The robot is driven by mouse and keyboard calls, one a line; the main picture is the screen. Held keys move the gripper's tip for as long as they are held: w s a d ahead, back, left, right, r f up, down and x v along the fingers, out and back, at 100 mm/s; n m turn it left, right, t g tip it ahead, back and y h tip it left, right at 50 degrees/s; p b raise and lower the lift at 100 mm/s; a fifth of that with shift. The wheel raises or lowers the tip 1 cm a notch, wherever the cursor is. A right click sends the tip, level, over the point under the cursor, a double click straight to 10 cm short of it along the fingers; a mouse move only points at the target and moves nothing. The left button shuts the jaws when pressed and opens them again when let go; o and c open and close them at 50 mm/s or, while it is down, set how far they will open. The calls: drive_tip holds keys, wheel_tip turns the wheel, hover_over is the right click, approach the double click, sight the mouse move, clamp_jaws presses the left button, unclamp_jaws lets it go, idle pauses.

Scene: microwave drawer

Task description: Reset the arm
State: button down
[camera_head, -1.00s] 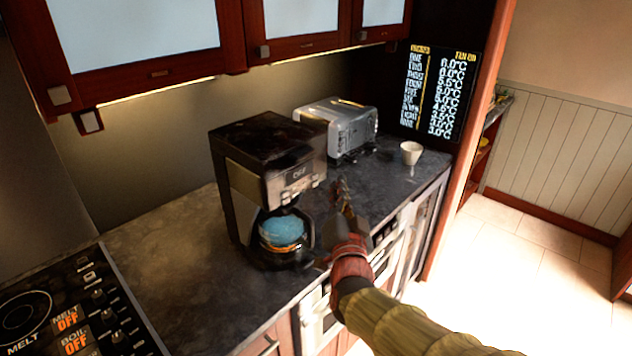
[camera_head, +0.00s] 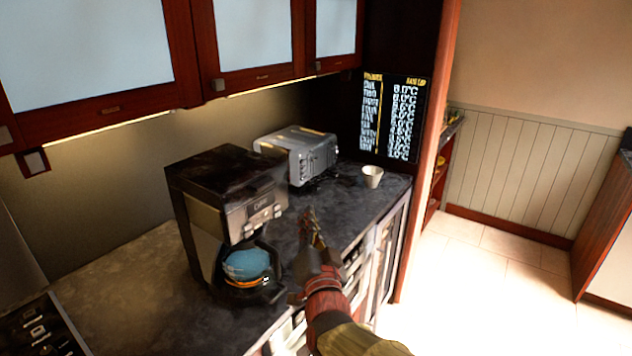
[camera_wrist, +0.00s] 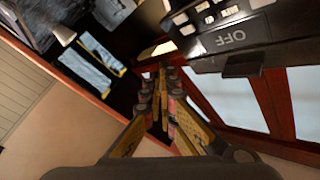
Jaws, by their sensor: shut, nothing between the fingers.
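My gripper (camera_head: 312,228) is in the lower middle of the head view, over the front part of the counter and to the right of the coffee maker (camera_head: 222,180). In the wrist view my gripper (camera_wrist: 163,80) points away from the camera with its fingers together and nothing between them. The coffee maker's front, with buttons and an "OFF" label, fills the upper right of the wrist view. I cannot tell whether the gripper touches the counter.
The dark counter (camera_head: 120,285) bears a glass carafe (camera_head: 247,268) in the coffee maker, a silver toaster (camera_head: 300,152) and a white cup (camera_head: 372,176). Red-framed cabinets (camera_head: 190,55) hang above. A stove panel (camera_head: 38,330) is at lower left. Open floor (camera_head: 480,290) lies right.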

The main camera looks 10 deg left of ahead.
drive_tip(key=s+a+f+n+g, duration=0.25)
drive_tip(key=f+g, duration=0.25)
drive_tip(key=f, duration=0.6)
drive_tip(key=s+d+f+n+g+h, duration=0.2)
drive_tip(key=s+d+f+n+g, duration=0.3)
drive_tip(key=s, duration=0.4)
drive_tip(key=s+d+m+g+h+p, duration=0.1)
drive_tip(key=s+d+g+h, duration=0.1)
drive_tip(key=s+d, duration=0.75)
drive_tip(key=s+d+m+g+h, duration=0.15)
drive_tip(key=s+d, duration=0.45)
drive_tip(key=d, duration=0.7)
drive_tip(key=s+d+r+m+h, duration=0.2)
drive_tip(key=d+r, duration=0.4)
drive_tip(key=d, duration=0.3)
drive_tip(key=shift+d+r+t+p, duration=0.15)
drive_tip(key=shift+d+t+p, duration=0.25)
drive_tip(key=shift+t, duration=0.05)
drive_tip(key=shift+s, duration=0.1)
